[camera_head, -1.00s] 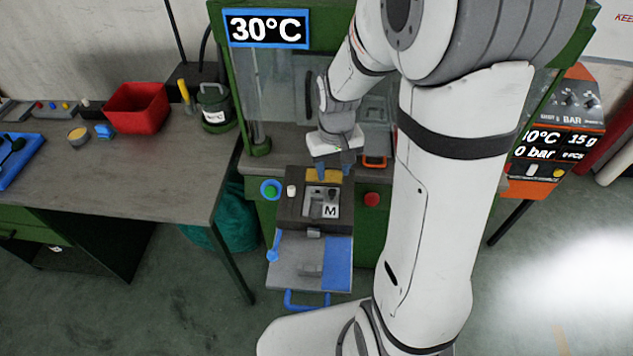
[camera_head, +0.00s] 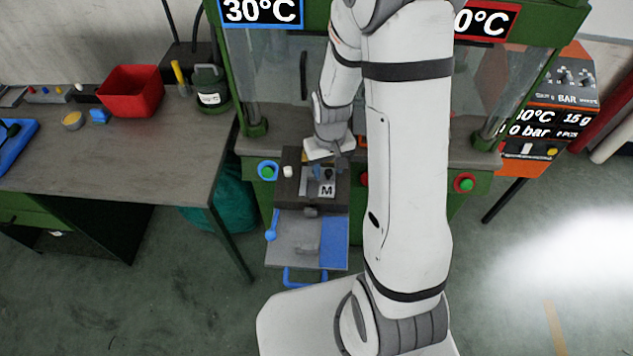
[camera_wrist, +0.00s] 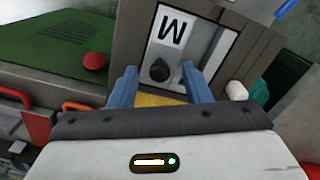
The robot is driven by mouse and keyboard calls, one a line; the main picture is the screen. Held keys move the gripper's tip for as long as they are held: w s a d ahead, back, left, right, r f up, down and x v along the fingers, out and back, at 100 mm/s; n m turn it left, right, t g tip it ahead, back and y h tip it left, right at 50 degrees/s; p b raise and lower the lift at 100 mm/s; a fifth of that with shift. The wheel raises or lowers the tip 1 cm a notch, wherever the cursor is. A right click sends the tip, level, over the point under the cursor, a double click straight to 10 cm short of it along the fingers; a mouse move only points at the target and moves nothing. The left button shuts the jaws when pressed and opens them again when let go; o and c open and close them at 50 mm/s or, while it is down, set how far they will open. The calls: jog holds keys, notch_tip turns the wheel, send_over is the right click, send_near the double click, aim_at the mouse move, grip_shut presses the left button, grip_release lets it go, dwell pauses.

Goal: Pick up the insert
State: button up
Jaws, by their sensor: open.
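A small dark rounded piece, which looks like the insert (camera_wrist: 160,71), sits in the pale cavity plate (camera_wrist: 205,42) marked "M". It shows between my blue fingers in the wrist view. In the head view the insert (camera_head: 328,174) is a small dark spot at the back of the plate, just above the "M". My gripper (camera_wrist: 158,77) is open, with one finger on each side of the insert. I cannot tell whether the fingers touch it. In the head view my gripper (camera_head: 327,166) is low over the mould, partly hidden by its own wrist.
The mould block (camera_head: 287,186) frames the plate, with a grey and blue shelf (camera_head: 335,240) in front. A red button (camera_wrist: 94,61) and a white knob (camera_wrist: 236,90) stand beside it. The green press (camera_head: 250,100) rises around my arm. The bench at left holds a red bin (camera_head: 130,90).

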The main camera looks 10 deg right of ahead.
jog(key=shift+c, duration=0.4)
grip_shut()
dwell(0.9)
